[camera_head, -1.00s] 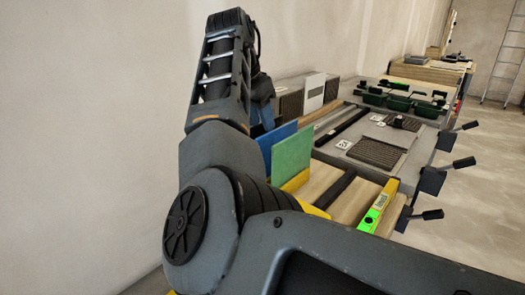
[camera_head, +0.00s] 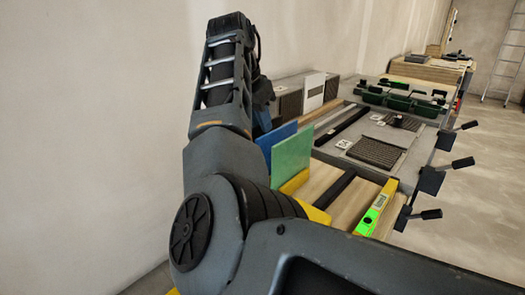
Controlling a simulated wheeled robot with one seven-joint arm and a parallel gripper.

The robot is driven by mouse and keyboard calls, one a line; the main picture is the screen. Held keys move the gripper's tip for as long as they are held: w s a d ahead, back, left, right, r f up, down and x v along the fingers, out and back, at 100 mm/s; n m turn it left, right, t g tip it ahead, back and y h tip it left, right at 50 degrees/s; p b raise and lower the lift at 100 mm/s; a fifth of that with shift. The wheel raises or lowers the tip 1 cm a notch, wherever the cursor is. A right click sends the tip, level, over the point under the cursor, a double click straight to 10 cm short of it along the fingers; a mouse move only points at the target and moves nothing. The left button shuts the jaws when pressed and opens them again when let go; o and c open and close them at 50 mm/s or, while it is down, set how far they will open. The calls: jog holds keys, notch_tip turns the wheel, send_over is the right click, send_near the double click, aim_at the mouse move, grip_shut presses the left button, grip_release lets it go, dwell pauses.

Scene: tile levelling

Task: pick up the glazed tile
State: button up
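Several upright tiles stand at the near left of the bench: a blue tile (camera_head: 276,140), a light green tile (camera_head: 292,157) in front of it, and a white tile (camera_head: 314,91) with a grey patch farther back. I cannot tell which of them is the glazed one. My arm rises at the left and bends down behind itself. Only a dark part of its end shows, beside the blue tile and behind the arm link. The fingers are hidden, so I cannot tell whether they are open or touch anything.
A yellow and green spirit level (camera_head: 375,208) lies at the bench's near right. Dark ribbed mortar (camera_head: 374,152) lies on a grey board beyond it. Black clamps (camera_head: 432,180) jut from the right edge. Green bins (camera_head: 398,102) stand farther back. The floor at right is clear.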

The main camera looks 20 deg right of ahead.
grip_shut()
dwell(1.0)
